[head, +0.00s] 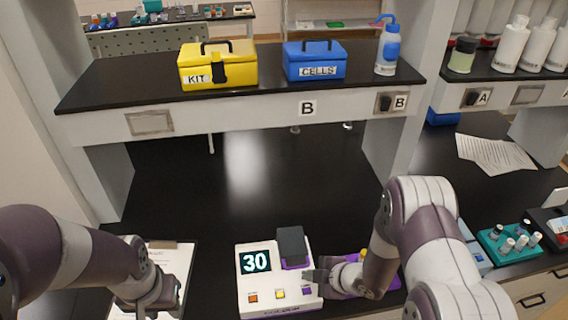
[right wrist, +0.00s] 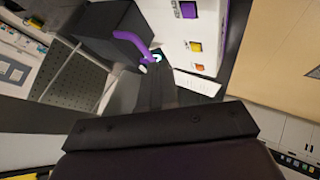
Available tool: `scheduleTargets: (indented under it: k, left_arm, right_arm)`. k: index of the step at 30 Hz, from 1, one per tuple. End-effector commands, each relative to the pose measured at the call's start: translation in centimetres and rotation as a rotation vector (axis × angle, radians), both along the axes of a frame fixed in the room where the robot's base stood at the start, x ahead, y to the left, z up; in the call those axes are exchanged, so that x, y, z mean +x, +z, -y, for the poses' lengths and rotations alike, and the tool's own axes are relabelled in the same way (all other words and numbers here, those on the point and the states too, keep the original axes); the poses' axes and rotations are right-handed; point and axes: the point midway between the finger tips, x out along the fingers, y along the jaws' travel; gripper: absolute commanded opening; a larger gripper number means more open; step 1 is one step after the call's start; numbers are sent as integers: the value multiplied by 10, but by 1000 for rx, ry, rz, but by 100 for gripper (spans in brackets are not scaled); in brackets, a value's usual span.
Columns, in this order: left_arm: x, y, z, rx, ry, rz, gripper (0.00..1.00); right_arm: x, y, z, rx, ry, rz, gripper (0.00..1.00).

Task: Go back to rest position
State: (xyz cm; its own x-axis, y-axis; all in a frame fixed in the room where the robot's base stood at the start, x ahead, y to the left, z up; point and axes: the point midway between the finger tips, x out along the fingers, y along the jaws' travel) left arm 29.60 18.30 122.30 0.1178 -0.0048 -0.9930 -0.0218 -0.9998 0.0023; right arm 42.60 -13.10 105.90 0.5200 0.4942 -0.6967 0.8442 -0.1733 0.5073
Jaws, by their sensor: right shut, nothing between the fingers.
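My right gripper (head: 316,277) is shut and empty at the right side of a white device (head: 262,299). In the right wrist view its dark fingers (right wrist: 155,75) point towards the device's side (right wrist: 205,30). I cannot tell whether they touch it. The device has a screen reading 30, a dark block on top and orange, yellow and purple buttons. My left gripper (head: 155,302) is low over a clipboard (head: 172,262) with paper; its fingers are too unclear to tell open from shut.
A purple tray (head: 391,282) lies partly behind my right forearm. A teal rack (head: 512,245) with several vials stands at the right. A shelf (head: 120,83) above holds a yellow kit box (head: 217,68), a blue cells box (head: 315,62) and a wash bottle (head: 388,52). The bench's middle is clear.

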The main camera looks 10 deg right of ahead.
Motion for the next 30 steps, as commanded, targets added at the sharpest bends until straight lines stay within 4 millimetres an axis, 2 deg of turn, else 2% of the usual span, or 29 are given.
scheduleTargets:
  k: [2, 5, 6, 8, 9, 11, 12, 15, 17, 20, 30]
  left_arm:
    - [0, 0, 0, 0, 0, 0, 36]
    - [0, 0, 0, 0, 0, 0, 36]
    - [0, 0, 0, 0, 0, 0, 36]
    - [0, -5, 0, 0, 0, 0, 36]
    - [0, -17, 0, 0, 0, 1, 36]
    - [0, -40, 0, 0, 0, 0, 36]
    - [0, -55, 0, 0, 0, 0, 36]
    - [0, -88, 0, 0, 0, -1, 36]
    - [0, -103, 0, 0, 0, -1, 36]
    - [0, -120, 0, 0, 0, -1, 36]
    - [0, -115, 0, 0, 0, 1, 36]
  right_arm:
    - [0, 0, 0, 4, -6, -5, 0]
    - [-12, -16, 15, -17, -124, -138, 0]
    - [-26, -26, 28, -41, -231, -243, 0]
    - [-43, -28, 57, -92, -474, -413, 0]
    - [-55, -26, 75, -121, -661, -515, 0]
    - [-80, -15, 90, -139, -951, -654, 0]
    - [-98, -4, 92, -129, -1122, -731, 0]
    - [-136, 21, 77, -53, -1407, -857, 0]
    - [-146, 30, 65, 6, -1465, -876, 0]
    - [-135, 42, 54, 88, -1438, -803, 0]
    - [-131, 50, 52, 90, -1419, -786, 0]
